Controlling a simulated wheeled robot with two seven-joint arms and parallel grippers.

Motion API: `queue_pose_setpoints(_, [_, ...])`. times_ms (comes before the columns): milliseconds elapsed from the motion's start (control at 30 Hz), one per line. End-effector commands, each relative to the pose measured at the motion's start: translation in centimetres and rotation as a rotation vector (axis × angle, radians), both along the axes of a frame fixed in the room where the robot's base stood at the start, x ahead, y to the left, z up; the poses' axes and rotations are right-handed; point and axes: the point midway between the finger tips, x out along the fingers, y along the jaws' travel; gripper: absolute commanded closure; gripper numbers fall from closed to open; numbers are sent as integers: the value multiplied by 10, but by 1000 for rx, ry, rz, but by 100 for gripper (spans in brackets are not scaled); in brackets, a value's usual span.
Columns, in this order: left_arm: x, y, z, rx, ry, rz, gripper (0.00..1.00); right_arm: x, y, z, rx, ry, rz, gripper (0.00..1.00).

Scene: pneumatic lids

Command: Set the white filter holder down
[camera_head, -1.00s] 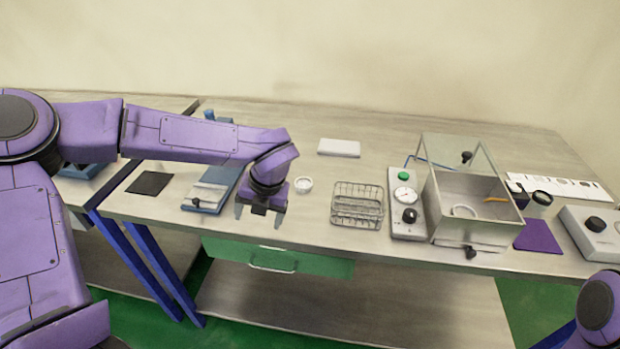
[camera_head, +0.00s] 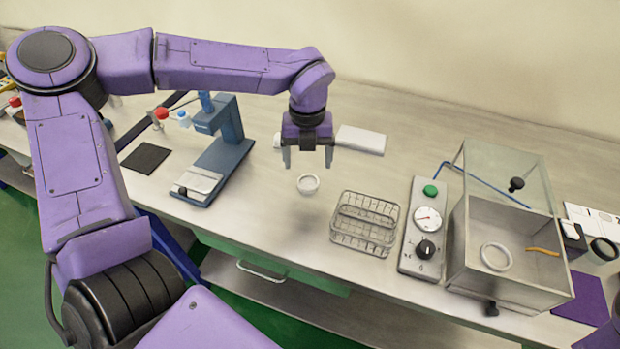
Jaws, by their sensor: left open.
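A small round white cup-like piece (camera_head: 308,184), which I take to be the white filter holder, stands upright on the bench. My left gripper (camera_head: 308,160) is open and points down, just behind and above this piece in the picture. Its fingers are apart with nothing between them, and no contact with the piece shows. Another small white object (camera_head: 278,140) is partly hidden behind the left finger. My right gripper is out of view; only a bit of purple arm shows at the lower right.
A wire basket (camera_head: 366,224) stands right of the cup. Further right are a gauge box (camera_head: 425,228) and a clear-lidded metal chamber (camera_head: 480,281) with a white ring (camera_head: 496,257) inside. A blue press stand (camera_head: 222,160) is at left. A white block (camera_head: 361,140) lies behind.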

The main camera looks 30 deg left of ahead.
Motion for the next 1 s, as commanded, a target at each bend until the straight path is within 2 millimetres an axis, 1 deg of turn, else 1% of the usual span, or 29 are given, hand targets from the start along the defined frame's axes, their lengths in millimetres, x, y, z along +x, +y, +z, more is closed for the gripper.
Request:
queue_pose_setpoints(167, [0, 1, -20, 2, 3, -2, 18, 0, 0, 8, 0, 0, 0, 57])
queue_pose_setpoints(267, [0, 3, -39, 1, 6, -1, 18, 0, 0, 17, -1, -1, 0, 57])
queue_pose_setpoints(300, [0, 3, -47, 2, 4, -1, 18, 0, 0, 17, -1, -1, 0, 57])
queue_pose_setpoints(400, [0, 3, -60, 2, 1, 0, 18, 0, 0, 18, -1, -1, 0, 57])
queue_pose_setpoints(500, [0, 4, -65, 1, -1, 1, 18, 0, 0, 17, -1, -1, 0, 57])
queue_pose_setpoints(633, [0, 4, -65, 1, -1, 2, 18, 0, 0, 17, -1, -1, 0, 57])
queue_pose_setpoints(667, [0, 4, -65, 1, -1, 2, 24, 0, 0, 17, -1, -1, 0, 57])
queue_pose_setpoints(700, [0, 4, -64, 1, -1, 2, 37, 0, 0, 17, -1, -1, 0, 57])
queue_pose_setpoints(767, [0, 4, -64, 1, -1, 2, 57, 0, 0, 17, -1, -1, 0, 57])
queue_pose_setpoints(800, [0, 4, -64, 1, -1, 2, 70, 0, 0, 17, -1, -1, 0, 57])
queue_pose_setpoints(833, [0, 4, -64, 1, -1, 2, 75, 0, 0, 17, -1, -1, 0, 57])
queue_pose_setpoints(967, [0, 4, -64, 1, -2, 2, 76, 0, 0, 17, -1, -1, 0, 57])
queue_pose_setpoints(1000, [0, 4, -64, 1, -2, 2, 80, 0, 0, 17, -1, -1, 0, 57])
